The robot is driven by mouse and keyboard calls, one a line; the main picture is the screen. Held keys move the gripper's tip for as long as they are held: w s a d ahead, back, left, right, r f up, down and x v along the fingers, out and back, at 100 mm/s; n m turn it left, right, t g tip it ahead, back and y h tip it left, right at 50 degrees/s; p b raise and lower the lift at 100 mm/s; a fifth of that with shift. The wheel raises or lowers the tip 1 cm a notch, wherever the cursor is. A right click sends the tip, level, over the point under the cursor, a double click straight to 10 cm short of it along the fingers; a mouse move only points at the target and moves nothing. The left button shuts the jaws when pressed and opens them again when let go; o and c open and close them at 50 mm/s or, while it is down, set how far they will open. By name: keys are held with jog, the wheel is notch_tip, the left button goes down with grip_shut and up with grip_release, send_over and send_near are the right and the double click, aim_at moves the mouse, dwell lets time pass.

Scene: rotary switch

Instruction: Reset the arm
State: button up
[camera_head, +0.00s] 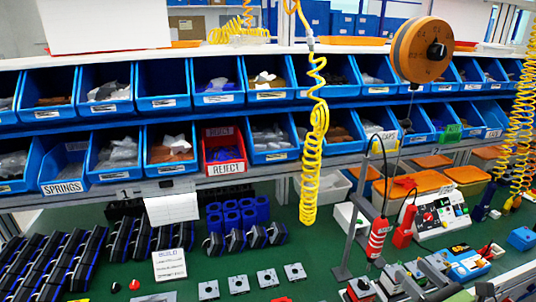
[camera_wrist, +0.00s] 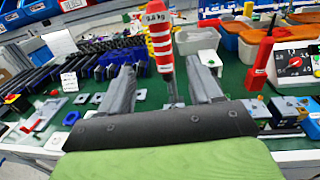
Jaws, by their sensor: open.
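My gripper (camera_wrist: 161,68) shows in the wrist view with its two grey fingers wide apart and nothing held between them. It is above the green workbench (camera_wrist: 235,82). A red-and-white striped hanging tool (camera_wrist: 161,45) appears beyond the gap between the fingers; its distance from them is hard to tell. A white control box with knobs (camera_wrist: 293,67) sits at the right, clear of the fingers. The box also shows in the head view (camera_head: 438,215), and the striped tool hangs left of it (camera_head: 378,238). I cannot clearly pick out my gripper in the head view.
Blue bins (camera_head: 163,84) fill two shelf rows, with a red reject bin (camera_head: 224,150) among them. A yellow coiled hose (camera_head: 313,150) hangs mid-view. A red handheld tool (camera_head: 404,228) stands by the control box. Blue cylinders, black parts and grey blocks crowd the bench; bare green shows mid-bench.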

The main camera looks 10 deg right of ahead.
jog(key=w+a+n+g+y, duration=0.2)
jog(key=a+n+g, duration=0.4)
jog(key=a+n, duration=0.45)
jog(key=w+a+n+g+y, duration=0.15)
jog(key=a+n+g, duration=0.35)
jog(key=a+n, duration=0.5)
jog(key=s+a+r+n+h, duration=0.2)
jog(key=s+a+r+n, duration=0.1)
jog(key=s+n, duration=0.4)
jog(key=s+a+r+n+g+h, duration=0.1)
jog(key=s+a+r+n+h, duration=0.2)
jog(key=s+n, duration=0.4)
jog(key=shift+s+a+r+h, duration=0.35)
jog(key=shift+s+a, duration=0.25)
jog(key=shift+s, duration=0.15)
